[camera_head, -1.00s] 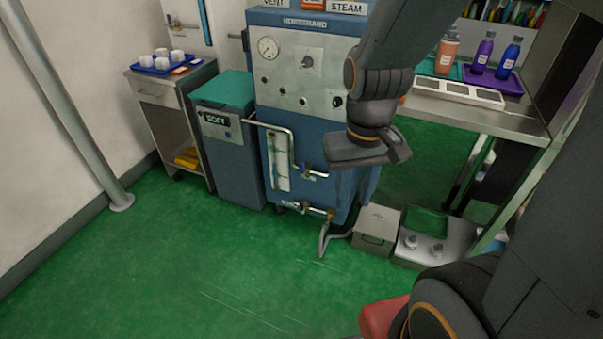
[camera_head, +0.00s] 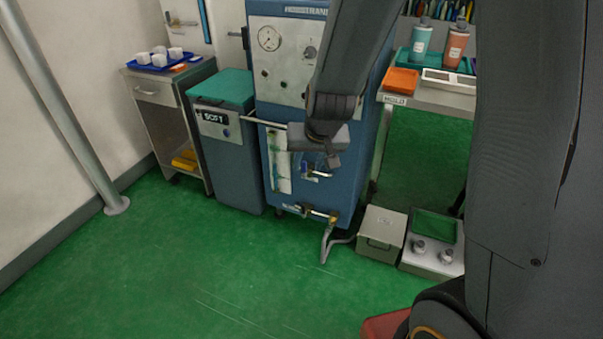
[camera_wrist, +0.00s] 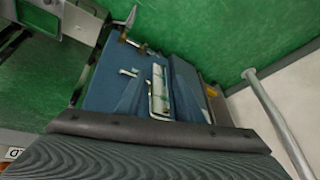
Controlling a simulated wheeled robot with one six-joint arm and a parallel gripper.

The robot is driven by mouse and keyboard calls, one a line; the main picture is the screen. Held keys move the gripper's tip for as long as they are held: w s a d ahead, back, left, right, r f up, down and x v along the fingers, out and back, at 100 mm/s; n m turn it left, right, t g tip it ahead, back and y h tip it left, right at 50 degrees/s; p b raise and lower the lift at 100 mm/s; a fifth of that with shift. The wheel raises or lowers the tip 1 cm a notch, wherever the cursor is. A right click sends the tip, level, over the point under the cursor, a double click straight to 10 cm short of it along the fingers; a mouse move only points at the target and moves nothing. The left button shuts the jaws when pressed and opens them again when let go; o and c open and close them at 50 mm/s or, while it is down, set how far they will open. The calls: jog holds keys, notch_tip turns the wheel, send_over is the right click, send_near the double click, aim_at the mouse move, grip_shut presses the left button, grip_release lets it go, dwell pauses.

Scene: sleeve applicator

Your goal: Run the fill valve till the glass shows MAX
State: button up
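The sight glass (camera_head: 280,165) is a pale upright panel on the front of the blue machine (camera_head: 349,160); its level and MAX mark are too small to read. It also shows in the wrist view (camera_wrist: 158,92). A lower brass valve (camera_head: 320,214) sits near the machine's base. My gripper (camera_head: 322,150) is in front of the machine, just above the blue-handled valve in the picture. Its fingers are not clear, and contact cannot be told.
A grey box (camera_head: 380,235) and a two-knob unit (camera_head: 433,255) stand on the floor at right. The green floor in front is clear.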

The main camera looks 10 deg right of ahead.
jog(key=w+a+f+m+t+h+b, duration=0.1)
jog(key=w+f+t+h+b, duration=0.15)
jog(key=w+f+b, duration=0.55)
jog(key=w+f+m+t+h+b, duration=0.1)
jog(key=w+f+m+t+b, duration=0.15)
jog(key=w+f, duration=0.7)
jog(key=t+h+b, duration=0.2)
jog(key=t+b, duration=0.1)
send_near(303, 165)
notch_tip(303, 165, up, 3)
jog(key=w+a, duration=0.2)
jog(key=w, duration=0.1)
notch_tip(303, 165, down, 6)
jog(key=d+m+t+h+b, duration=0.1)
jog(key=m+t+h+b, duration=0.1)
jog(key=h+b, duration=0.3)
jog(key=shift+g+h, duration=0.25)
jog(key=shift+g, duration=0.05)
jog(key=shift+b+x, duration=0.9)
jog(key=shift+x, duration=3.1)
jog(key=shift+d+f, duration=0.1)
jog(key=shift+f, duration=0.05)
jog(key=shift+c, duration=0.4)
grip_shut()
